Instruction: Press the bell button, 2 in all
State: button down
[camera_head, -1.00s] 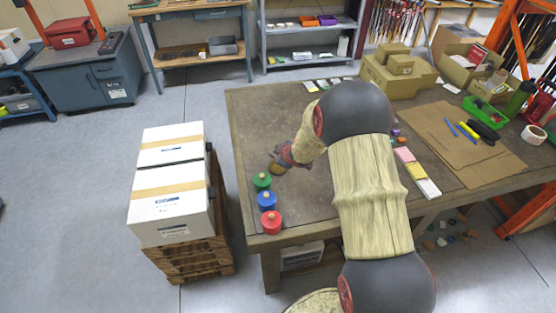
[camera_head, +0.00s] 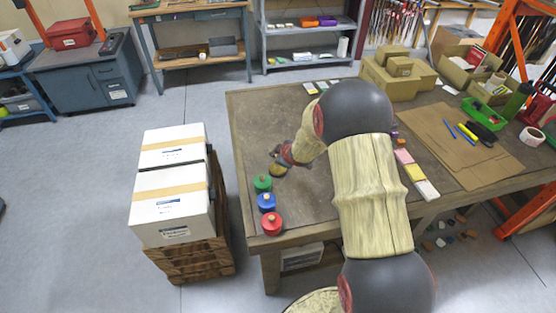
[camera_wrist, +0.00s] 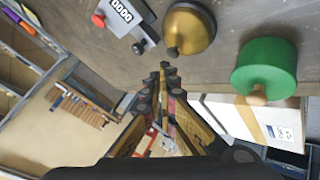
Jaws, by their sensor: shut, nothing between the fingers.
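The bell is a brass dome (camera_wrist: 190,28) with a small dark button (camera_wrist: 172,50) on top, at the upper middle of the wrist view. In the head view the bell (camera_head: 275,171) is on the table, partly hidden by my gripper. My gripper (camera_head: 277,156) is shut and empty. In the wrist view its fingertips (camera_wrist: 166,68) point at the button and appear very close to it. I cannot tell whether they touch. A grey counter box (camera_wrist: 122,14) beside the bell appears to read 0000 and has a red knob (camera_wrist: 98,20).
Green (camera_head: 262,183), blue (camera_head: 266,202) and red (camera_head: 271,223) knobbed cylinders line the table's left edge. The green one (camera_wrist: 265,66) is close to the bell. Cardboard boxes (camera_head: 398,68) stand at the back right. White cartons (camera_head: 172,212) stand on a pallet left of the table.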

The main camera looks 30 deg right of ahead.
notch_tip(320, 180, up, 5)
jog(key=p, duration=0.4)
dwell(0.4)
jog(key=shift+p, duration=0.3)
dwell(1.5)
